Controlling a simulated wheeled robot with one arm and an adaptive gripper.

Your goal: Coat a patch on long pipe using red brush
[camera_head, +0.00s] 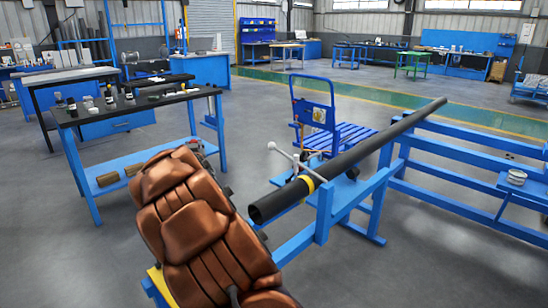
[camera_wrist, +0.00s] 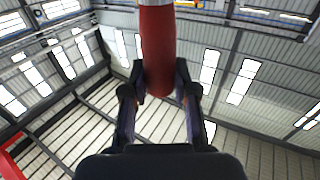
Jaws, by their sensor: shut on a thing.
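The long dark pipe (camera_head: 362,147) lies slanted across a blue stand in the head view, its open near end facing me and its far end raised to the upper right. In the wrist view my gripper (camera_wrist: 162,92) is shut on a red, rounded handle, which I take to be the red brush (camera_wrist: 158,45). The brush's bristles are not visible. My gripper and the brush do not show in the head view. The wrist view faces the roof, with no pipe in it.
A grey clamp handle (camera_head: 290,158) rises beside the pipe. A dark-topped table (camera_head: 140,102) with bottles is at left. Blue rails (camera_head: 460,160) run right.

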